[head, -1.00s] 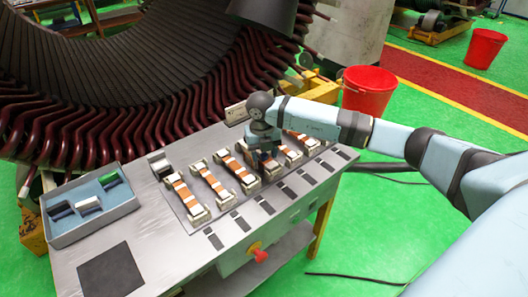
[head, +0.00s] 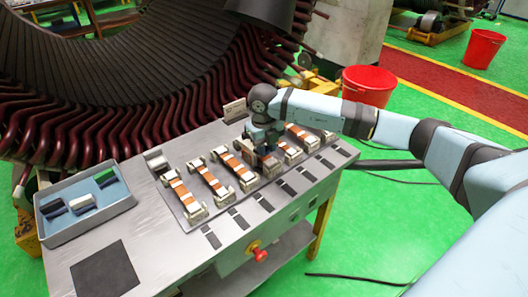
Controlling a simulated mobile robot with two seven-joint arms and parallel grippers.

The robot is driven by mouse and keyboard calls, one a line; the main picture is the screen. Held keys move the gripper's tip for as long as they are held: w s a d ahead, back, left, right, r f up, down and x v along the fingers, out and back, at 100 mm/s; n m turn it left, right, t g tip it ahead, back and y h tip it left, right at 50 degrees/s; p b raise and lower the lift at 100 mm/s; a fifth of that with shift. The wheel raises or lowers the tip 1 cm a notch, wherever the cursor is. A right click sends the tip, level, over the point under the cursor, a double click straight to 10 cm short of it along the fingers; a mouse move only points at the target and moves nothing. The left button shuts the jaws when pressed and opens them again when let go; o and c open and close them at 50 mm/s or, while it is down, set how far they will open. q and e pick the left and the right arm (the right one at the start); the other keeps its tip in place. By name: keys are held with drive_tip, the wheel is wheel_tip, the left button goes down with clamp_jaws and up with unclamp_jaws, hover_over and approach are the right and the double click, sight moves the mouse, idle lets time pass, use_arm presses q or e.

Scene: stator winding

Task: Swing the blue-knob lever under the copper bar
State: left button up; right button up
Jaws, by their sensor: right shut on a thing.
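A row of copper bars (head: 211,179) in pale clamp blocks lies on a metal plate on the workbench. My right gripper (head: 266,152) reaches down over the bars right of the row's middle, at the fourth bar from the left. It is shut on a small dark blue part that looks like the lever's blue knob (head: 267,155). The gripper hides most of the lever and part of the bar there, so I cannot tell whether the lever lies under the bar. My left gripper is not in view.
A grey-blue tray (head: 127,201) with blue, white and green pieces stands on the bench's left. A red button (head: 260,255) is on the bench's front. The large stator (head: 95,110) curves behind the bench. A red bucket (head: 369,86) stands beyond my right arm.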

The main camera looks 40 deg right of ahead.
drive_tip(key=n, duration=0.1)
drive_tip(key=n+b, duration=0.1)
drive_tip(key=d+n+b, duration=0.1)
drive_tip(key=shift+w+f+n, duration=0.15)
drive_tip(key=shift+w+n, duration=0.2)
drive_tip(key=shift+n, duration=0.05)
drive_tip(key=n+b, duration=0.1)
drive_tip(key=n, duration=0.1)
drive_tip(key=w+d+n+b, duration=0.1)
drive_tip(key=n, duration=0.1)
drive_tip(key=shift+b, duration=0.35)
drive_tip(key=shift+w+d+n+b, duration=0.1)
drive_tip(key=shift+w+n+b, duration=0.2)
drive_tip(key=shift+n, duration=0.4)
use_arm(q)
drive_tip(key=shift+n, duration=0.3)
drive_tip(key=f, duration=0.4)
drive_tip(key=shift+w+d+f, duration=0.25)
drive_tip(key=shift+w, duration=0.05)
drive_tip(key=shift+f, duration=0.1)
use_arm(e)
drive_tip(key=shift+r+n, duration=0.2)
drive_tip(key=shift+n, duration=0.1)
